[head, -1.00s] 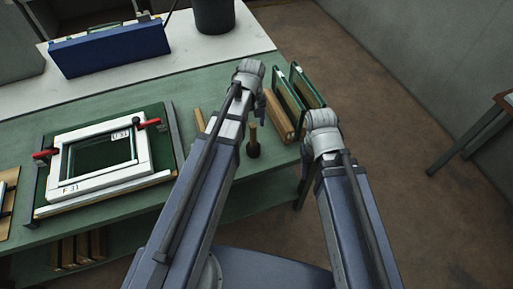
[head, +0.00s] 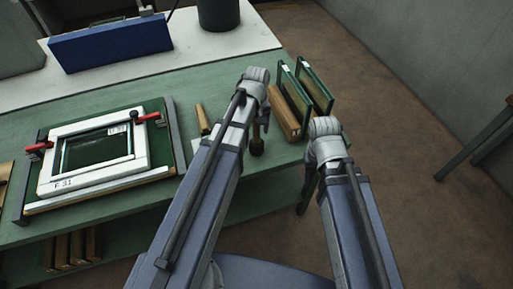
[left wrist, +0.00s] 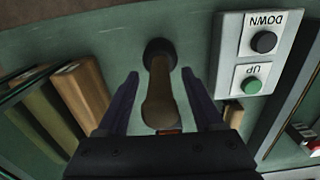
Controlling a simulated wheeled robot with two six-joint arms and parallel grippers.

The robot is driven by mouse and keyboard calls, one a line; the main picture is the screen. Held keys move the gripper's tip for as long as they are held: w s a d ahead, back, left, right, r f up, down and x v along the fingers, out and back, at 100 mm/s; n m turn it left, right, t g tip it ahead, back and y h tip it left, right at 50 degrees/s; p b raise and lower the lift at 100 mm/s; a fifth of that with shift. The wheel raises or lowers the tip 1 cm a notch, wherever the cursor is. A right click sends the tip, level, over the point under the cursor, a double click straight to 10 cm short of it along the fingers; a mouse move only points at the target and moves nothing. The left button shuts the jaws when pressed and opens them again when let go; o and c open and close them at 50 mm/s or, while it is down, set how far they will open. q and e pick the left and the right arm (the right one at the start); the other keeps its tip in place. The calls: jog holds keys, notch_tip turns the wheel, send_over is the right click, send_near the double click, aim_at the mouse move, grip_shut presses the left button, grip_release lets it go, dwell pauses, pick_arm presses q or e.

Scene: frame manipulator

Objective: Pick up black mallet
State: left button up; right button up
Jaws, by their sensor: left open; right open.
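The black mallet (head: 257,147) stands on the green bench near its front edge, black head down and wooden handle up. In the head view my left arm partly hides its handle. My left gripper (head: 263,116) is over the mallet. In the left wrist view, the mallet's brown handle (left wrist: 158,98) lies between the two open fingers of my left gripper (left wrist: 158,76), with the round black head beyond the fingertips. I cannot tell whether a finger touches it. My right gripper (head: 305,195) hangs off the bench's right front corner, apart from the mallet; its fingers are hard to make out.
Upright framed panels (head: 312,85) and a wooden block (head: 283,115) stand close right of the mallet. A wooden piece (head: 203,118) lies to its left. A white frame (head: 65,188) with red-handled clamps is further left. An UP/DOWN button box (left wrist: 257,55) is near the left gripper.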

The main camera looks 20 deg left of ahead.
pick_arm(q)
jog(key=shift+f+b, duration=0.35)
jog(key=shift+f, duration=0.5)
jog(key=shift+r, duration=0.1)
jog(key=shift+c, duration=0.2)
grip_shut()
